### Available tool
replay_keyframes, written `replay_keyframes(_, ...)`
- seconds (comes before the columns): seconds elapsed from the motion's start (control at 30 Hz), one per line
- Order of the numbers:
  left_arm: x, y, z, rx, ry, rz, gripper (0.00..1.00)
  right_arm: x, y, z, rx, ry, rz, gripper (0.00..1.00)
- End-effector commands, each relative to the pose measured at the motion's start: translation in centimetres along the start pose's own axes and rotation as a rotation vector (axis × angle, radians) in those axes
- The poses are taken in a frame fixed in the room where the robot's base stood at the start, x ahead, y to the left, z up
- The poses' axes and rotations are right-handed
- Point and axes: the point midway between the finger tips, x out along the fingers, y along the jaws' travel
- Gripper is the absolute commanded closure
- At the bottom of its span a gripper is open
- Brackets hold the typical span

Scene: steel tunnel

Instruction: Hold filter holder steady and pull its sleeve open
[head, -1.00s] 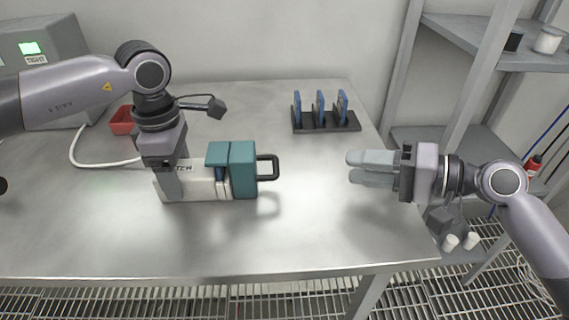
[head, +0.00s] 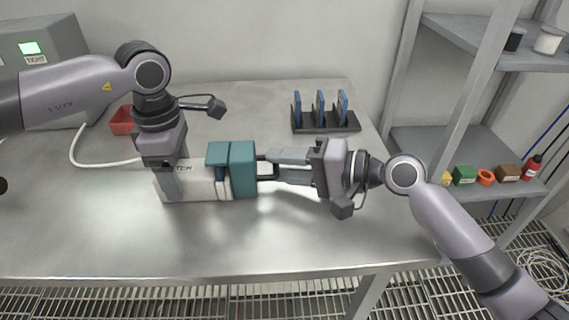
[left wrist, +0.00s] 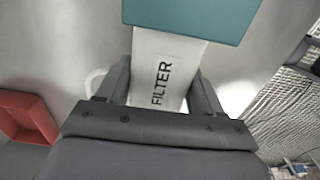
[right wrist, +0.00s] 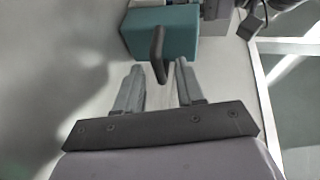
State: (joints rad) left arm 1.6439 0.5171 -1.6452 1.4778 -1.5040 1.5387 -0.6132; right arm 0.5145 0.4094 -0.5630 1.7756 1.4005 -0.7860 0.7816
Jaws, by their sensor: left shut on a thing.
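The filter holder is a white body marked FILTER (left wrist: 165,70) with a teal sleeve (head: 242,170) on its right end, lying on the steel table. A dark loop handle (right wrist: 157,54) sticks out of the sleeve's right face. My left gripper (head: 172,190) is shut on the white body from above, one finger on each side. My right gripper (head: 268,166) points left at the handle. In the right wrist view its fingers (right wrist: 156,78) are apart, with the handle between and just ahead of the tips. I cannot tell whether they touch it.
A black rack (head: 325,122) with three blue plates stands behind, to the right. A red bin (head: 122,121), a white cable (head: 90,160) and a grey machine (head: 40,60) with a green screen are at the left. Shelves (head: 460,160) stand at the right. The table's front is clear.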

Motion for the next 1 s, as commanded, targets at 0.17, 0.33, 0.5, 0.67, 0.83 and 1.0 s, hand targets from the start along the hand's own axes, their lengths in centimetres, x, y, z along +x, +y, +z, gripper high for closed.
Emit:
replay_keyframes(0.17,0.0,0.0,0.0,0.0,0.0,0.001,0.7,0.3,0.0,0.0,0.0,0.001,0.0,0.62)
replay_keyframes(0.33,0.0,0.0,0.0,0.0,0.0,0.001,0.7,0.3,0.0,0.0,0.0,0.001,0.0,0.68)
replay_keyframes(0.5,0.0,0.0,0.0,0.0,0.0,0.001,0.7,0.3,0.0,0.0,0.0,0.001,0.001,1.0)
replay_keyframes(0.67,0.0,0.0,0.0,0.0,0.0,0.001,0.7,-0.1,0.2,-0.2,0.001,0.002,0.003,1.0)
replay_keyframes(0.83,0.0,0.0,-0.1,-0.001,0.001,0.001,0.7,-2.6,0.9,-1.3,0.004,0.004,0.006,1.0)
replay_keyframes(1.0,0.0,0.1,-0.1,-0.001,0.002,0.001,0.7,-3.8,1.1,-1.7,0.001,0.002,0.003,1.0)
